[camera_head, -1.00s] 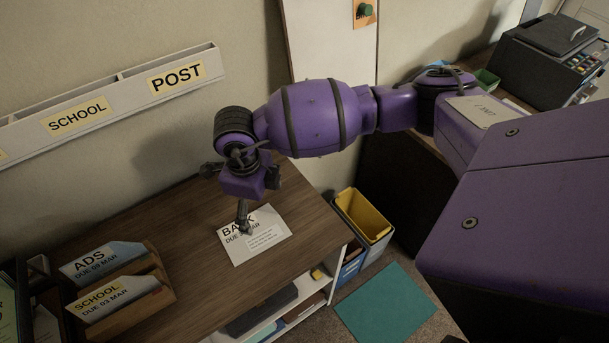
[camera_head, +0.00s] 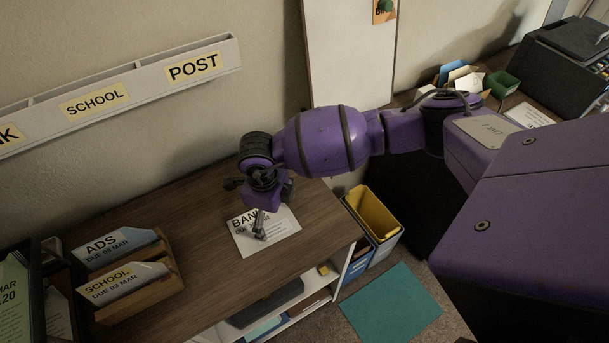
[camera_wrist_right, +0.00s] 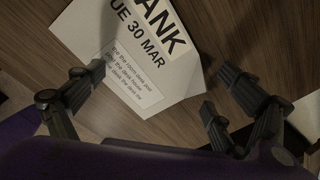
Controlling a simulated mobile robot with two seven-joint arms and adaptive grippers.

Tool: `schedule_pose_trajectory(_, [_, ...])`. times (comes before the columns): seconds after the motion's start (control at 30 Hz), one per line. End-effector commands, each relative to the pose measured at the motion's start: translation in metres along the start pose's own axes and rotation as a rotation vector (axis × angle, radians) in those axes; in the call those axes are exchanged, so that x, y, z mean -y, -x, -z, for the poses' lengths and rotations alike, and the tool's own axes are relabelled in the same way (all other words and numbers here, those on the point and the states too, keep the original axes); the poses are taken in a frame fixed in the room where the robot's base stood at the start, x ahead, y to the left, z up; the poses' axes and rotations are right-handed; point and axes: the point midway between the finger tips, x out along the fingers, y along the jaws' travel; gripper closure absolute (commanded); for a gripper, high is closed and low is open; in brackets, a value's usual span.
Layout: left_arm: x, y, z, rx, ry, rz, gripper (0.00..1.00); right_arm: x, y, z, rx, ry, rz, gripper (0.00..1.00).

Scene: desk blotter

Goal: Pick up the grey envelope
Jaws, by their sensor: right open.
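A pale grey envelope (camera_head: 279,226) marked BANK lies flat on the wooden desk top, near its front right edge. My right gripper (camera_head: 261,229) hangs just above the envelope, pointing down, and hides part of its left side. In the right wrist view the envelope (camera_wrist_right: 138,70) lies between the spread fingers of the right gripper (camera_wrist_right: 156,88), which is open and empty. The envelope's upper end runs out of that view. I cannot tell whether the fingertips touch the desk. My left gripper is not in view.
A wooden sorter (camera_head: 152,297) holding envelopes marked ADS (camera_head: 110,252) and SCHOOL (camera_head: 118,286) stands at the left. A labelled wall rack (camera_head: 130,84) runs behind. A yellow bin (camera_head: 374,214) stands right of the desk. The desk between sorter and envelope is clear.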

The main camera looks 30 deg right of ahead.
Motion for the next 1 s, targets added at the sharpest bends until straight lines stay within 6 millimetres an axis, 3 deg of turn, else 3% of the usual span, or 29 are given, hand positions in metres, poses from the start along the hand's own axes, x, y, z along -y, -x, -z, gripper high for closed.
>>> schedule_pose_trajectory(0.13, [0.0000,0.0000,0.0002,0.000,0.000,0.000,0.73,0.0009,0.0019,-0.0019,0.003,0.001,0.002,0.07])
schedule_pose_trajectory(0.5, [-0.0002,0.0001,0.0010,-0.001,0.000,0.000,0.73,0.0009,0.0023,-0.0022,0.004,0.001,0.003,0.55])
schedule_pose_trajectory(0.6, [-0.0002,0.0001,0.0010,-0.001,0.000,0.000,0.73,0.0003,0.0018,-0.0019,0.003,0.002,0.001,0.64])
schedule_pose_trajectory(1.0, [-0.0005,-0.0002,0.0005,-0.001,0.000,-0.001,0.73,-0.0031,-0.0011,-0.0001,-0.001,0.004,-0.005,0.72])
